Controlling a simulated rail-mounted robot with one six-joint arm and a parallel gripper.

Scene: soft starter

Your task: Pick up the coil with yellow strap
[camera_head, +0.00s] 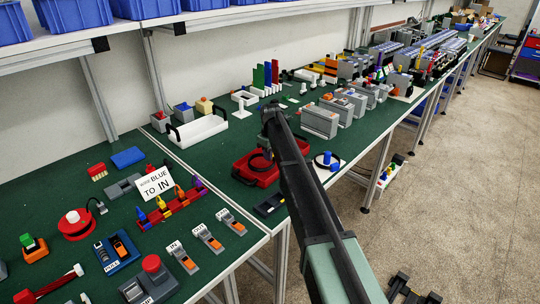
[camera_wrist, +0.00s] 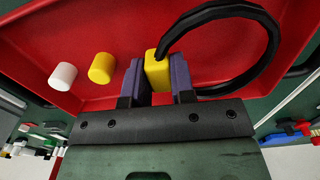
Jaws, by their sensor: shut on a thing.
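The coil is a black ring (camera_wrist: 274,45) with a yellow strap (camera_wrist: 156,72) on its left side in the wrist view. My gripper (camera_wrist: 158,78) has its two purple-padded fingers shut on the yellow strap, one on each side. The ring extends to the right of the fingers, over a red tray (camera_wrist: 75,22). I cannot tell whether the coil still touches the tray floor.
A yellow cylinder (camera_wrist: 102,68) and a white cylinder (camera_wrist: 63,75) are in the tray, left of my fingers. A white tray (camera_head: 198,130) stands behind the red one.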

